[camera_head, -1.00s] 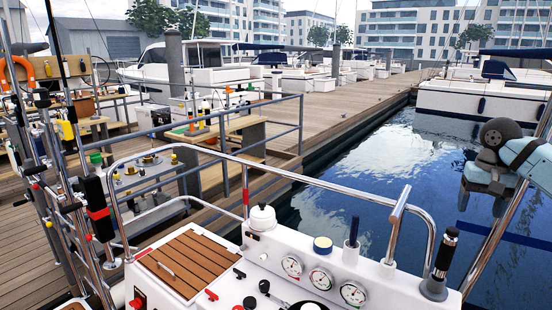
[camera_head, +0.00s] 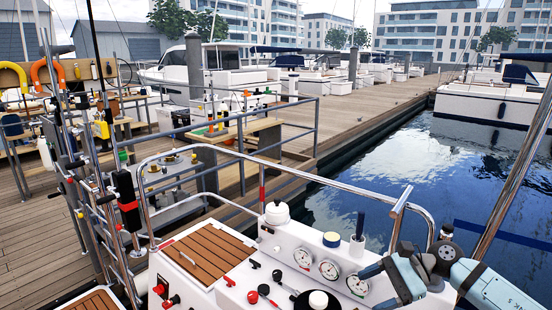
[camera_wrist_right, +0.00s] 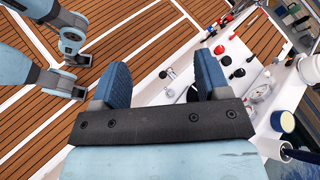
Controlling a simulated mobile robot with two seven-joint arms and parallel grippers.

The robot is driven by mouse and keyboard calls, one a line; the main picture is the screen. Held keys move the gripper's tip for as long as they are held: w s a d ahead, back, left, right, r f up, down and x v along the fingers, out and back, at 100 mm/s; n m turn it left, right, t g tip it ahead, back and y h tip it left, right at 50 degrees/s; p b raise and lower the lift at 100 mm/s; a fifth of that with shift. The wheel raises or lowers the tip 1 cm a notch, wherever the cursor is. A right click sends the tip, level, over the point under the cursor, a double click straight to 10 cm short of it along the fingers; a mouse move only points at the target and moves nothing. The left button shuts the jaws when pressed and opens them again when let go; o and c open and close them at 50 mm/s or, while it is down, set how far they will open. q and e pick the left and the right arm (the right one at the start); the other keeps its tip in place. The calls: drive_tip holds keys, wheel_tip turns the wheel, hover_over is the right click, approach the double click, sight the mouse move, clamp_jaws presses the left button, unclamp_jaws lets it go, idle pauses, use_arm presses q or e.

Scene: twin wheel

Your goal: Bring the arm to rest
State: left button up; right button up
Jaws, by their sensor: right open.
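My right arm enters the head view from the lower right, light blue with grey joints. Its right gripper (camera_head: 376,287) is over the right part of the white console (camera_head: 335,247), near the gauges. In the right wrist view, the two dark blue fingers of the gripper (camera_wrist_right: 161,72) are spread apart, with nothing between them. White surface and wooden decking show beyond them. Light blue arm links with grey joints, which look like mine, show at the left of that view. My left gripper is not seen in the head view.
The console carries round gauges (camera_head: 330,269), a white knob (camera_head: 277,212), red and black levers, and a wooden hatch (camera_head: 209,254). A chrome rail (camera_head: 330,189) arches over it. A black-and-red handle (camera_head: 127,200) stands left. Water and a dock lie beyond.

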drive_tip(key=s+a+f+m+t+y+p, duration=0.3)
drive_tip(key=m+t, duration=0.4)
drive_tip(key=m, duration=0.7)
drive_tip(key=s+a+f+m+t, duration=0.1)
drive_tip(key=s+a+m+t, duration=0.25)
drive_tip(key=m+t, duration=0.65)
drive_tip(key=s+d+f+m+g+h+p, duration=0.1)
drive_tip(key=s+f+m+g+h, duration=0.2)
drive_tip(key=m, duration=1.3)
drive_tip(key=s+d+f+m+g+h+p, duration=0.1)
drive_tip(key=s+d+f+m+g+h, duration=0.1)
drive_tip(key=s+f+m+h, duration=0.7)
drive_tip(key=s+f+m, duration=0.5)
drive_tip(key=s+m, duration=0.1)
drive_tip(key=shift+s+d+f+m+g+h+p, duration=0.2)
drive_tip(key=shift+f+m+g+h+p, duration=0.1)
drive_tip(key=shift+f+m+g+p, duration=0.1)
drive_tip(key=shift+w+r, duration=0.1)
drive_tip(key=shift+w, duration=0.05)
